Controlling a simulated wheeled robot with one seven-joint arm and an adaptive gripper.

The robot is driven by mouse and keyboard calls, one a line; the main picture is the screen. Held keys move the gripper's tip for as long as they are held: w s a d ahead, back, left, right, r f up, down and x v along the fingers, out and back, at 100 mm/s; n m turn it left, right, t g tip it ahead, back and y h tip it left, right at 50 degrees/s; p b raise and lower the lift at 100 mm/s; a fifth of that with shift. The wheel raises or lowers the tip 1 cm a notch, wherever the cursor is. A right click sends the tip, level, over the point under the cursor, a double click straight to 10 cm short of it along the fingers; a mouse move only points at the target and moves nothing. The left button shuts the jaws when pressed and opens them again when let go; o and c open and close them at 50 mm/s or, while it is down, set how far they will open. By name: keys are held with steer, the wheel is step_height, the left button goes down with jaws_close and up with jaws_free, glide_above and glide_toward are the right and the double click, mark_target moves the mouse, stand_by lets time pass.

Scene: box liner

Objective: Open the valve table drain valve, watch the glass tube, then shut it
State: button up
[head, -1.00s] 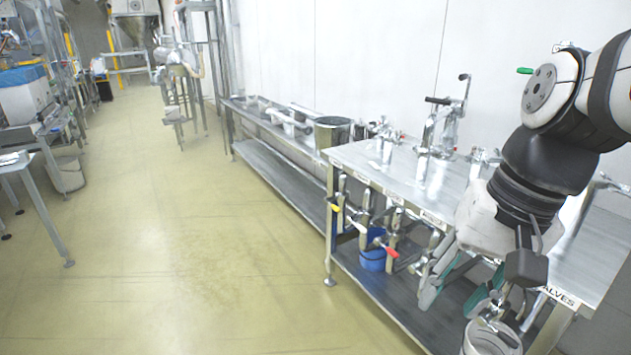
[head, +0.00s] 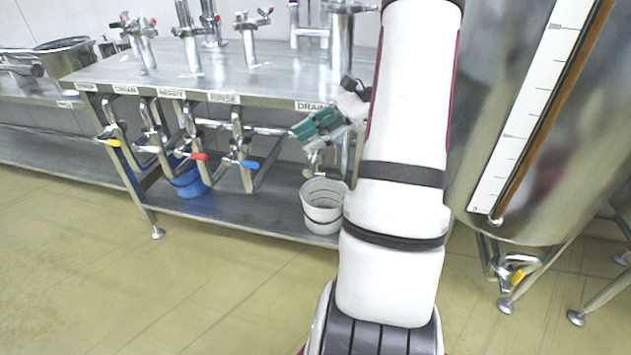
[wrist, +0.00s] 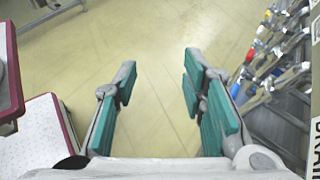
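The valve table (head: 280,75) has labels along its front edge, including a DRAIN label (head: 311,105); the label's edge also shows at the right of the wrist view (wrist: 314,135). My gripper (head: 306,128), with green finger pads, is in front of the table just below that label. It largely covers the drain valve, so its handle cannot be made out. In the wrist view my gripper (wrist: 160,90) is open, with only floor between its fingers. The glass tube (head: 553,110), brownish inside, runs beside a white scale (head: 512,130) on the steel tank.
Valves with yellow (head: 112,142), red (head: 199,156) and blue (head: 249,164) handles hang left of my gripper. A white bucket (head: 322,206) stands on the lower shelf below it. The steel tank (head: 475,110) is to the right. Floor in front is clear.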

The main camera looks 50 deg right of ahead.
mark_target(336, 176)
steer(key=s+d+f+m+t+h+b, duration=0.2)
steer(key=s+d+f+m+t+b, duration=0.3)
steer(key=d+f, duration=0.45)
steer(key=s+d+f+m+t+h+b, duration=0.2)
steer(key=s+d+f+m+t, duration=0.25)
steer(key=s+d+f, duration=0.45)
steer(key=shift+m, duration=0.25)
steer(key=b+x, duration=0.1)
steer(key=x, duration=0.4)
steer(key=b+x, duration=0.1)
steer(key=x, duration=0.4)
steer(key=b+x, duration=0.2)
steer(key=x, duration=0.4)
steer(key=shift+s+a+f, duration=0.15)
steer(key=shift+a+f, duration=0.25)
jaws_close()
